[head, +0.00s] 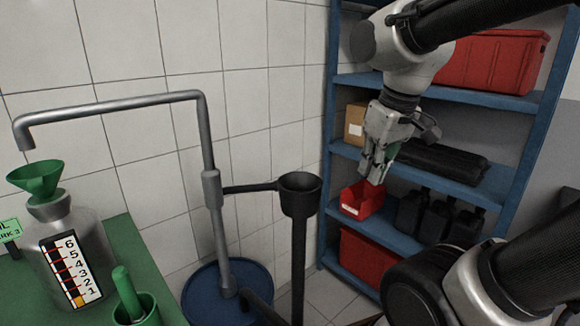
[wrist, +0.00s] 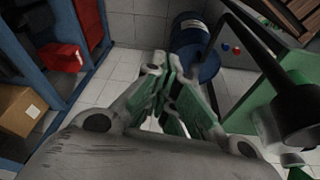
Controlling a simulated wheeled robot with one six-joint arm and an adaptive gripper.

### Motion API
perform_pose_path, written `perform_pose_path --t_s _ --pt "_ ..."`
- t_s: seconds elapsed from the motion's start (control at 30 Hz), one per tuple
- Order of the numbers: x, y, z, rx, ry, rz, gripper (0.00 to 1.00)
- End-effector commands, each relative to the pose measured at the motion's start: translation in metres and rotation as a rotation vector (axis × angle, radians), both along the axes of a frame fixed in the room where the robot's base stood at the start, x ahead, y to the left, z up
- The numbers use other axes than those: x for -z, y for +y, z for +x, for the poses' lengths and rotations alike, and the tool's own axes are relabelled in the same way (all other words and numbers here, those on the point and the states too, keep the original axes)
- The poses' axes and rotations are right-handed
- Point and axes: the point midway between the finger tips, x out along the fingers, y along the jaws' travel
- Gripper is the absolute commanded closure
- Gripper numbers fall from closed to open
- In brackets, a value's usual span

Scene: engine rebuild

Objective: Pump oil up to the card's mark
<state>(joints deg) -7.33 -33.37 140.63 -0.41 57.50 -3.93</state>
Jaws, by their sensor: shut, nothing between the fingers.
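A grey jug (head: 40,255) with a green funnel (head: 38,178) in its neck stands on the green bench at the left of the head view. Its level scale (head: 73,270) runs from 1 to 6, with an amber patch low down near 1. A green card (head: 8,231), cut off by the left edge, shows "MARK 3". The grey pump pipe (head: 110,104) rises from the blue drum (head: 212,298), its spout above the funnel. A black arm with a cup (head: 300,183) joins the pump. My gripper (head: 372,172) is shut and empty, right of the cup and apart from it.
A blue shelf unit (head: 480,100) stands behind my gripper, with a red bin (head: 360,200), black jugs (head: 440,215) and a cardboard box (head: 354,122). A green holder (head: 135,308) with a green handle stands on the bench. The wrist view shows open tiled floor (wrist: 120,65).

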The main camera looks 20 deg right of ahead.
Motion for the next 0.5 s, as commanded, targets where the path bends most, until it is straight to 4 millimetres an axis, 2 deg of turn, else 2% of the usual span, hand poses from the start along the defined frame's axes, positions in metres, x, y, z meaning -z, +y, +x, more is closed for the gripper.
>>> perform_pose_path --t_s 0.37,0.5 --pt "-0.010 0.031 0.042 -0.259 0.088 -0.064 1.00" --pt "-0.015 0.049 0.064 -0.417 0.129 -0.103 1.00"
